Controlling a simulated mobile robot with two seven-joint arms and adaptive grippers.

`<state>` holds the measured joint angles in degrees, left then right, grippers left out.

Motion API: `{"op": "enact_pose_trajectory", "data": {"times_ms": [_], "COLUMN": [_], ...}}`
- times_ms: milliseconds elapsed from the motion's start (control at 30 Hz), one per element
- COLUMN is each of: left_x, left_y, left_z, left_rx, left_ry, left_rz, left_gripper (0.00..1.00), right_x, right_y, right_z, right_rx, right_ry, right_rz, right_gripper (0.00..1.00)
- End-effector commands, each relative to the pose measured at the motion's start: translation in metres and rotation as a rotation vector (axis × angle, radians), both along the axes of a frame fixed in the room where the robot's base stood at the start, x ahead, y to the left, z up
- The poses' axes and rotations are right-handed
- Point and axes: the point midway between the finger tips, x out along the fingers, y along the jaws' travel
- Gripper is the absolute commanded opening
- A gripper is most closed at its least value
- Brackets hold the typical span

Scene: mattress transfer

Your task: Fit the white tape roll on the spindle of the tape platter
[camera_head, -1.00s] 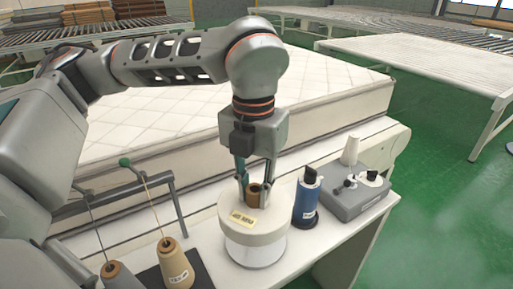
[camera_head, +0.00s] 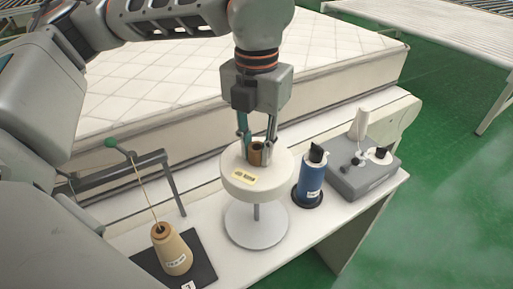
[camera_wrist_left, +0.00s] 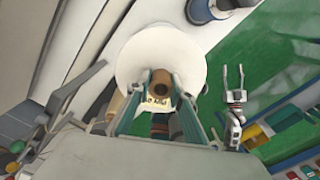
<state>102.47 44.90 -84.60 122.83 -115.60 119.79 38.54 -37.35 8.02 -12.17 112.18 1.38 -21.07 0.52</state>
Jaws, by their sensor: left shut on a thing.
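The white tape roll (camera_head: 280,170) has a brown cardboard core and a yellow label on its side. My left gripper (camera_head: 257,155) points down from above and is shut on the roll at its core. The wrist view also shows the roll (camera_wrist_left: 135,65) between the fingers. The roll hangs level above the tape platter (camera_head: 240,232), a pale round disc on the bench. The grey spindle (camera_head: 257,213) shows in the gap below the roll; its top is hidden by the roll. My right gripper (camera_wrist_left: 234,75) is open and empty at the right in the wrist view.
A blue spool (camera_head: 312,180) stands just right of the platter. A grey box (camera_head: 365,180) with a white cone is beyond it. A tan thread cone (camera_head: 172,252) on a black mat and a rail with a green knob are at left. A mattress (camera_head: 180,90) lies behind.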

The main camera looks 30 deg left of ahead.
Motion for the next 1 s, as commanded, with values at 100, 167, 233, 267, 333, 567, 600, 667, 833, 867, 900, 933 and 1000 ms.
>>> {"op": "enact_pose_trajectory", "data": {"times_ms": [100,167,233,267,333,567,600,667,833,867,900,933,1000], "left_x": [0.0,0.0,0.0,0.0,0.0,0.0,0.0,0.0,0.0,0.0,0.0,0.0,0.0], "left_y": [0.0,0.0,0.0,0.0,0.0,0.0,0.0,0.0,0.0,0.0,0.0,0.0,0.0], "left_z": [-0.009,-0.014,-0.02,-0.023,-0.03,-0.049,-0.052,-0.055,-0.058,-0.058,-0.058,-0.057,-0.057], "left_rx": [0.0,0.0,0.0,0.0,0.0,0.0,0.0,0.0,-0.001,-0.001,0.0,-0.001,0.0], "left_ry": [0.0,0.0,0.0,0.001,0.002,0.001,0.001,0.001,0.0,0.0,-0.001,-0.001,-0.001], "left_rz": [0.0,0.0,0.0,0.0,0.0,0.0,0.0,0.001,0.001,0.001,0.001,0.001,0.001], "left_gripper": [0.0,0.0,0.0,0.0,0.0,0.0,0.0,0.0,0.0,0.0,0.0,0.0,0.0], "right_x": [0.001,0.002,0.002,0.002,0.002,-0.002,-0.002,-0.003,-0.005,-0.005,-0.005,-0.005,-0.005], "right_y": [0.0,0.0,0.0,0.0,0.0,0.0,0.0,0.0,0.0,0.0,0.0,0.0,0.0], "right_z": [-0.006,-0.009,-0.014,-0.016,-0.022,-0.041,-0.044,-0.048,-0.053,-0.053,-0.052,-0.052,-0.052], "right_rx": [0.001,0.001,0.001,0.001,0.002,0.001,0.002,0.001,0.0,0.0,0.0,0.0,0.0], "right_ry": [-0.004,-0.005,-0.006,-0.006,-0.005,0.005,0.007,0.01,0.016,0.016,0.016,0.016,0.015], "right_rz": [0.0,0.0,0.0,0.0,0.0,0.0,-0.001,0.0,0.0,0.0,0.0,0.0,0.0], "right_gripper": [0.44,0.44,0.44,0.44,0.44,0.44,0.44,0.44,0.44,0.44,0.44,0.44,0.44]}}
